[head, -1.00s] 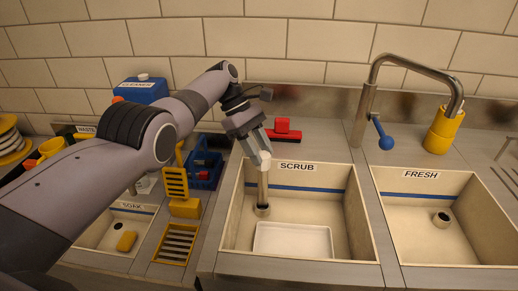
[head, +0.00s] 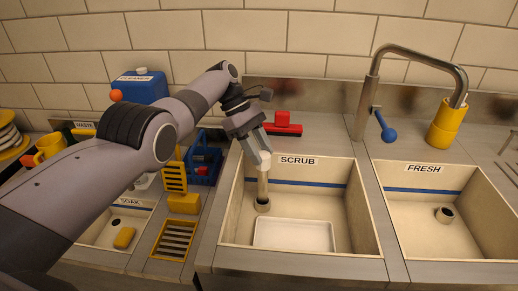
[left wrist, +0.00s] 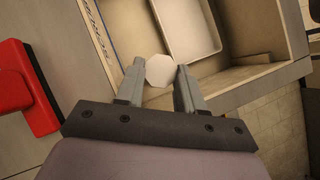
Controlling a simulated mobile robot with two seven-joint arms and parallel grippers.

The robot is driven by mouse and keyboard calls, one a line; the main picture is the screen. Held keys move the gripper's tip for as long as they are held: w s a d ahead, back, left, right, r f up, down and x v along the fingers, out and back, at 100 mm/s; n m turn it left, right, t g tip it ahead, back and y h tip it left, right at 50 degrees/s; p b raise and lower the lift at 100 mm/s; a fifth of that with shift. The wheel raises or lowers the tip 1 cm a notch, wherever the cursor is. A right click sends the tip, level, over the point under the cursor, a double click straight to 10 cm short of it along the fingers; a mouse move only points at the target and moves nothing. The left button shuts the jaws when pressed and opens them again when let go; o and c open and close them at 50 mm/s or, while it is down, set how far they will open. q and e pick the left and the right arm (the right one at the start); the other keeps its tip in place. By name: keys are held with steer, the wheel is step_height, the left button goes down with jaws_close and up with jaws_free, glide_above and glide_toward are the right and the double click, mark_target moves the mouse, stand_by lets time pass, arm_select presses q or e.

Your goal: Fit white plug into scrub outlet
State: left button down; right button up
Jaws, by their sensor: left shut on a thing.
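The white plug (head: 264,159) has a pale top and a long tan stem that reaches down into the scrub basin (head: 350,212). My left gripper (head: 260,150) is shut on the plug's top from above. The left wrist view shows the white top (left wrist: 159,70) between the two fingertips. The stem's lower end meets the dark round collar of the scrub outlet (head: 262,206) at the basin's left side. The stem looks nearly upright. How deep it sits in the outlet is hidden. My right gripper is not in view.
A white tray (head: 293,235) lies on the basin floor near the outlet. A red block-like tool (head: 282,124) lies behind the basin. The fresh basin (head: 470,238), tap (head: 372,75) and yellow cup (head: 446,125) stand right. A yellow rack (head: 174,239) and blue caddy (head: 208,165) stand left.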

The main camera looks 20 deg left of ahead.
arm_select(q)
steer(key=shift+f+b, duration=0.3)
steer(key=shift+f, duration=0.05)
steer(key=c, duration=0.6)
jaws_free()
